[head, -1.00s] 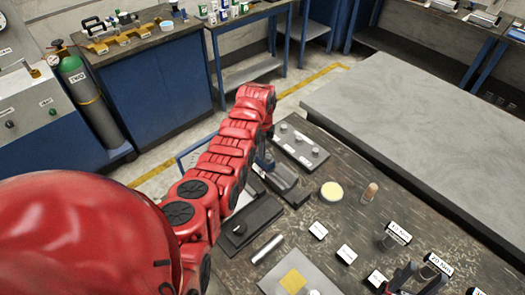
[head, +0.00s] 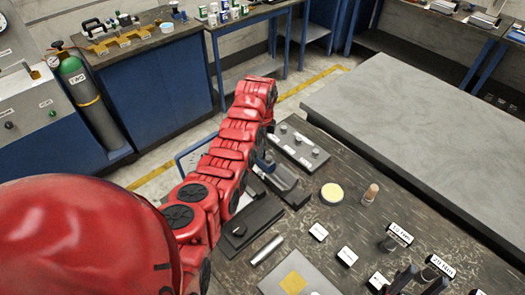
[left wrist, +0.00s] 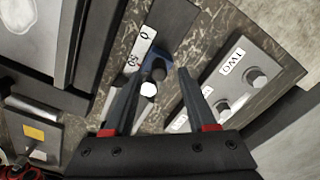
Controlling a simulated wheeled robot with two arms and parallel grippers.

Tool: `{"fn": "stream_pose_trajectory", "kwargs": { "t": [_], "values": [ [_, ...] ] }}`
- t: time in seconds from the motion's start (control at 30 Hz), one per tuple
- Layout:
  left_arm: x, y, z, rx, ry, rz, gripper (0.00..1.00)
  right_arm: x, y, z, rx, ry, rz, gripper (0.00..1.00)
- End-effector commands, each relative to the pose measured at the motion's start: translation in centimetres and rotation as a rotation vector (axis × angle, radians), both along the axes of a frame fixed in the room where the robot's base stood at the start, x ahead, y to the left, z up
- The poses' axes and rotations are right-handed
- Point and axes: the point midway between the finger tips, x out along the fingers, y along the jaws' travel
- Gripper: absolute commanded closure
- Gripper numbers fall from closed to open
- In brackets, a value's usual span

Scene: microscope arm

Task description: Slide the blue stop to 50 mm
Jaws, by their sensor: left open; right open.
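The blue stop (left wrist: 159,69) shows in the left wrist view on a dark rail, with a pale hexagonal knob (left wrist: 148,89) beside it. My right gripper (head: 420,281) is open and empty at the bottom edge.
A grey plate with several knobs (head: 298,146) stands close to the rail; it also shows in the left wrist view (left wrist: 237,82). A yellow-topped disc (head: 332,193), a small cork-coloured piece (head: 370,193) and a metal cylinder (head: 267,250) stand or lie nearby.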

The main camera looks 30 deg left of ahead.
Motion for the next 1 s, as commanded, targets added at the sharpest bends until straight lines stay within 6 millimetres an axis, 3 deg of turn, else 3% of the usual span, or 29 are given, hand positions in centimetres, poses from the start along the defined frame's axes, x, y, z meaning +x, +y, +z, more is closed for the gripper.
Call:
{"fn": "stream_pose_trajectory", "kwargs": {
  "t": [0.13,0.2,0.4,0.53,0.8,1.0],
  "values": [
    [0.2,0.0,3.3,0.002,-0.008,0.0,0.43,0.0,0.0,-1.6,0.0,0.0,0.0,0.5],
    [0.0,0.2,5.7,0.001,-0.003,0.002,0.43,0.0,0.0,-0.2,0.0,0.0,0.0,0.5],
    [0.0,0.2,9.7,0.001,-0.002,0.001,0.43,0.0,0.0,1.4,0.0,0.0,0.0,0.5],
    [-0.1,0.2,12.0,0.003,0.0,0.0,0.43,0.0,0.0,1.1,0.0,0.0,0.0,0.5],
    [0.0,0.0,14.4,0.002,0.0,0.0,0.43,0.0,0.0,0.5,0.0,0.0,0.0,0.5],
    [0.0,0.0,14.7,0.0,0.001,0.0,0.43,0.0,0.0,0.5,0.0,0.0,0.0,0.5]
  ]
}}
